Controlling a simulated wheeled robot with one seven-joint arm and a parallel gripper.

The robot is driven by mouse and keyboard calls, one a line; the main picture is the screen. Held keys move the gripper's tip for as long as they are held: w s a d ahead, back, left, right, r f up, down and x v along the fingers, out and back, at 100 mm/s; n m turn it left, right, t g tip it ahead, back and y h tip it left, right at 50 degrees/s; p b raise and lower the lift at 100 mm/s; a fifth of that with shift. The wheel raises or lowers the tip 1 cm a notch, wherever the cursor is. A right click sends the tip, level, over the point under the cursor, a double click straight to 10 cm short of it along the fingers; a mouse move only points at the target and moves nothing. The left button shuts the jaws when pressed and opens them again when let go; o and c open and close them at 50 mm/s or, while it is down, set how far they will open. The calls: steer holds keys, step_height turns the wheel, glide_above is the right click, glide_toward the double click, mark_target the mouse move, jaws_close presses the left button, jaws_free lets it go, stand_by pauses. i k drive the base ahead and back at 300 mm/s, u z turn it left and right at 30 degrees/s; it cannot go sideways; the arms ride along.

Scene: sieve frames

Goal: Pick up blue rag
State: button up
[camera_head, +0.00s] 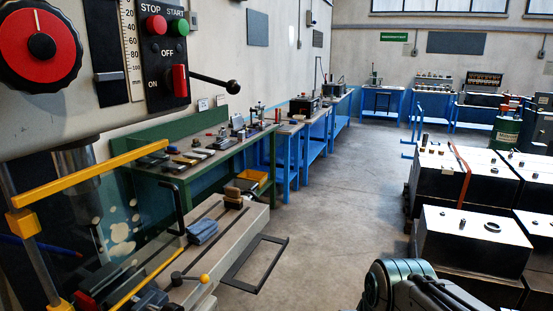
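The blue rag (202,231) is a crumpled, folded grey-blue cloth. It lies on the grey slotted machine table (240,227) at the lower left, beside the upright black handle. A brown block (233,203) sits on the same table just behind the rag. Part of my arm shows at the bottom right, well apart from the rag. My gripper is not in the frame.
A drill press with a control panel (165,50) and yellow guard bars (100,172) stands close on the left. A black frame (255,264) juts from the machine table. White-topped blocks (470,238) stand at right. The grey floor (345,190) between is clear.

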mark_target(202, 230)
steer(key=u, duration=0.3)
steer(key=k, duration=1.15)
steer(key=z, duration=1.1)
steer(key=i, duration=1.5)
steer(key=u, duration=0.55)
steer(key=i, duration=1.55)
steer(key=u, duration=0.65)
